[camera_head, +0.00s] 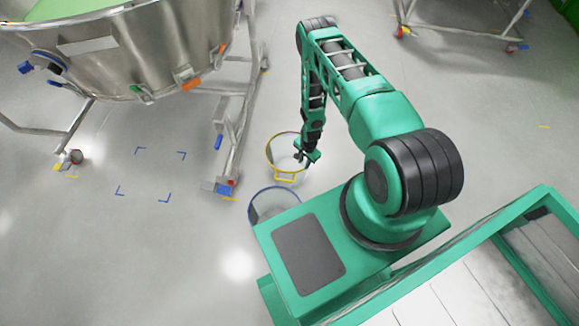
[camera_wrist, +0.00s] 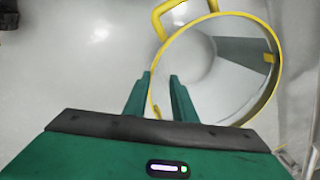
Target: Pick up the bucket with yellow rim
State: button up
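The bucket with yellow rim (camera_head: 271,139) stands on the floor in the head view, in front of my base. Its yellow handle (camera_head: 285,179) hangs at the near side. In the wrist view the yellow rim (camera_wrist: 277,83) fills the upper right, with the handle (camera_wrist: 160,14) at the top. My gripper (camera_head: 304,156) is at the bucket's right side in the head view. In the wrist view my gripper (camera_wrist: 160,80) is open, its two fingers apart on either side of the left part of the rim. I cannot tell whether they touch it.
A bucket with a blue rim (camera_head: 262,190) stands close by, nearer my base. A large steel vessel (camera_head: 150,45) on a wheeled frame (camera_head: 235,130) stands at the left. Blue corner marks (camera_head: 151,153) lie on clear floor. Another wheeled frame (camera_head: 465,25) stands at the back right.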

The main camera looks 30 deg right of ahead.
aim_at(303, 172)
jog(key=shift+w+f, duration=0.2)
jog(key=shift+f, duration=2.65)
jog(key=shift+s+f, duration=0.15)
jog(key=shift+f, duration=2.5)
grip_shut()
